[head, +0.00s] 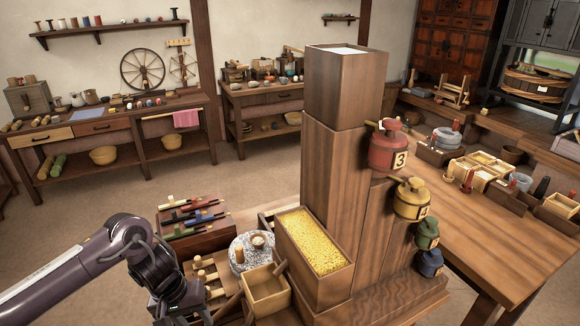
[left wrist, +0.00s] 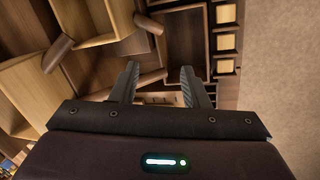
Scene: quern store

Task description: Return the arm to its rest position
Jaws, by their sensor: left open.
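My left arm (head: 75,270) comes in from the left in the head view, bent down at the dark wrist (head: 155,262). Its fingertips cannot be made out there. In the left wrist view my left gripper (left wrist: 158,70) has its two dark fingers apart with nothing held between them. It hangs over wooden boxes and dividers; how far above them I cannot tell. My right arm and gripper do not show.
A tall wooden stepped tower (head: 340,160) with a yellow grain bin (head: 318,240) stands right of my arm. Beside the wrist are a small wooden box (head: 264,290), a grey millstone (head: 250,252) and a rack of coloured-handled tools (head: 190,215). Open floor (head: 110,205) lies behind.

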